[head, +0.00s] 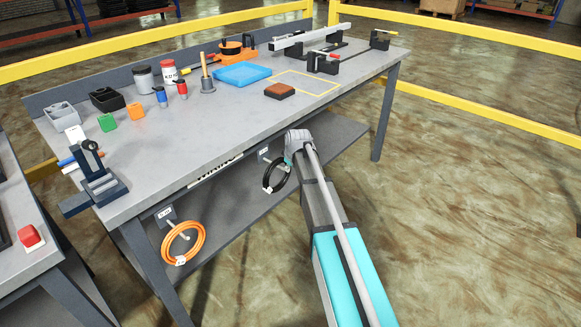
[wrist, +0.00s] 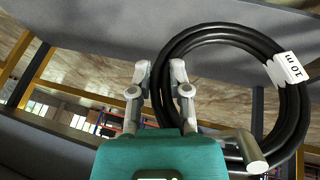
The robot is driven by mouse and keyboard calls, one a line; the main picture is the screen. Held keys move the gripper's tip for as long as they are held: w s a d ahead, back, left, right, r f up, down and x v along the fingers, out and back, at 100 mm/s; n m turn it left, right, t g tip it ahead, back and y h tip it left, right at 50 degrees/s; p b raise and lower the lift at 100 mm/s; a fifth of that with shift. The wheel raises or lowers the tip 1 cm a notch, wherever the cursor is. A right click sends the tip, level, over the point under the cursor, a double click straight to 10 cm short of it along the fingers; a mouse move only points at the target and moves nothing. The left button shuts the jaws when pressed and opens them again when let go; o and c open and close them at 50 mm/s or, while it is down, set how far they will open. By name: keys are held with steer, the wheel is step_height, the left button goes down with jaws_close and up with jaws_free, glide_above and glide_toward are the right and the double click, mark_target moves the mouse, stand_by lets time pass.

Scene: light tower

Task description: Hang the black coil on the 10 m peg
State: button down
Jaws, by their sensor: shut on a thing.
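My gripper (wrist: 160,72) is closed on the coil's left side in the wrist view. A short metal peg (wrist: 243,145) crosses the lower part of the ring there; I cannot tell whether it passes through the loop or lies in front of it. In the head view the coil (head: 268,180) hangs at the bench's front edge, below a small labelled plate (head: 263,153). My gripper there is mostly hidden by my wrist.
An orange coil (head: 201,241) hangs on another peg (head: 176,231) with a plate to the left. The grey bench (head: 215,135) and its lower shelf (head: 225,215) lie close to my arm. Several tools and pots stand on the bench top. Floor at right is clear.

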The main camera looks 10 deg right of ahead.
stand_by(0.4)
steer(key=c, duration=0.5)
jaws_free()
steer(key=shift+r, duration=0.15)
steer(key=s+d+r+p, duration=0.2)
steer(key=s+d+p, duration=0.1)
steer(key=s+d, duration=0.4)
steer(key=s, duration=0.3)
steer(key=shift+s+d+r, duration=0.25)
steer(key=shift+d+r, duration=0.05)
steer(key=shift+r, duration=0.05)
